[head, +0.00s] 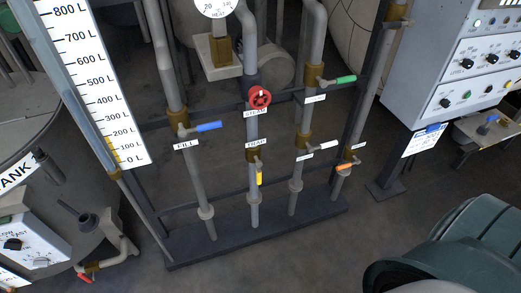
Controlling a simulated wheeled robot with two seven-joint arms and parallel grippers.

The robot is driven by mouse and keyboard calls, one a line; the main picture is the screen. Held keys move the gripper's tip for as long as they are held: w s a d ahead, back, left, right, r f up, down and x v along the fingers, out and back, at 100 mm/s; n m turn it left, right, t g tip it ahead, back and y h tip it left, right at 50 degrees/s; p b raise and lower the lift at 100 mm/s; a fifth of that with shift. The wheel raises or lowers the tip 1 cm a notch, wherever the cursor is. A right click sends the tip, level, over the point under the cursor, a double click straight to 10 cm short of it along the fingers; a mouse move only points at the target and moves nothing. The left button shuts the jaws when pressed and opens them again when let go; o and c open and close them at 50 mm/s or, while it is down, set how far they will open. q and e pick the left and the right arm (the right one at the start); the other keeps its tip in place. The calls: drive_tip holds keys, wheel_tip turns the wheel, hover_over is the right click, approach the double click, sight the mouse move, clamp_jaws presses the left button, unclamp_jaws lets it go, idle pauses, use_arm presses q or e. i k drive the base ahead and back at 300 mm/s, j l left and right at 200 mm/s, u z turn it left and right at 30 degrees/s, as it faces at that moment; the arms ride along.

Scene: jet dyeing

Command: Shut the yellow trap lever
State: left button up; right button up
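The yellow trap lever (259,177) is on the second pipe from the left in the valve rack, below a white label (257,143) that appears to read TRAP. The lever points straight down, in line with its pipe, below a small brass valve body (255,161). Neither of my grippers shows in the head view, and nothing touches the lever.
Nearby are a blue lever (207,126), a red handwheel (260,97), and green (345,79), white (328,145) and orange (344,166) levers. A control cabinet (440,85) stands right. A dark green rounded object (455,262) fills the lower right. The floor before the rack is clear.

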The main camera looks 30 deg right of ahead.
sight(259, 174)
drive_tip(key=l+z, duration=0.2)
drive_tip(key=z, duration=0.6)
drive_tip(key=k, duration=0.05)
